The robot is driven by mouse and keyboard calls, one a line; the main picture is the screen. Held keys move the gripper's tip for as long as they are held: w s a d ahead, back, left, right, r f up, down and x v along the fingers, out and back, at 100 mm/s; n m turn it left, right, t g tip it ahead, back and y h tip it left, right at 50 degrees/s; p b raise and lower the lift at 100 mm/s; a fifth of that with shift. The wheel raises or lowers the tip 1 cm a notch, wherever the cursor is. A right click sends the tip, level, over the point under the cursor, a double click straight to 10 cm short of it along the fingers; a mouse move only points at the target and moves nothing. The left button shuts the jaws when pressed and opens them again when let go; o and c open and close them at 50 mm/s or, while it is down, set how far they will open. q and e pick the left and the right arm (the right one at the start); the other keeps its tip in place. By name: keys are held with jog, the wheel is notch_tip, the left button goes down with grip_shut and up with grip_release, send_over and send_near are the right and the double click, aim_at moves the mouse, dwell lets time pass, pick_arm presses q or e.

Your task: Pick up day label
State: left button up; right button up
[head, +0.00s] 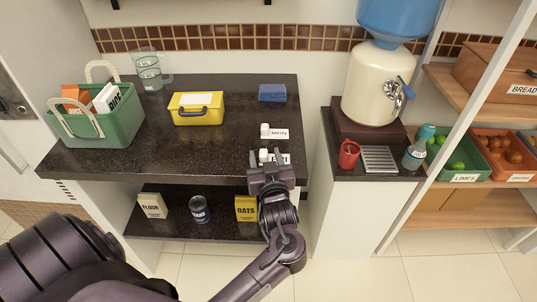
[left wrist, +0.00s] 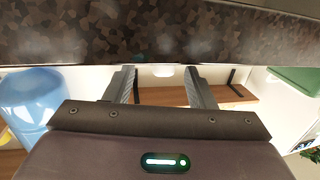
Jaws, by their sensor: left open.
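A white day label (head: 277,133) reading what looks like MON lies on the dark countertop (head: 215,140), near its right end. A second white label (head: 286,157) lies in front of it, close to the front edge, partly hidden by my left gripper; its text is not readable. My left gripper (head: 268,160) is open at the counter's front edge, at this second label. My right gripper is not in view.
A green basket (head: 103,128), a yellow box (head: 196,117), a glass pitcher (head: 148,72) and a blue block (head: 272,93) stand on the counter. Below, a shelf holds an oats box (head: 246,208). A water dispenser (head: 378,85) stands right.

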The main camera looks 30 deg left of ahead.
aim_at(264, 154)
pick_arm(q)
jog(key=x, duration=0.3)
jog(key=shift+w+a+f, duration=0.1)
jog(key=shift+w+a, duration=0.1)
jog(key=shift+a, duration=0.1)
jog(key=c, duration=0.5)
grip_shut()
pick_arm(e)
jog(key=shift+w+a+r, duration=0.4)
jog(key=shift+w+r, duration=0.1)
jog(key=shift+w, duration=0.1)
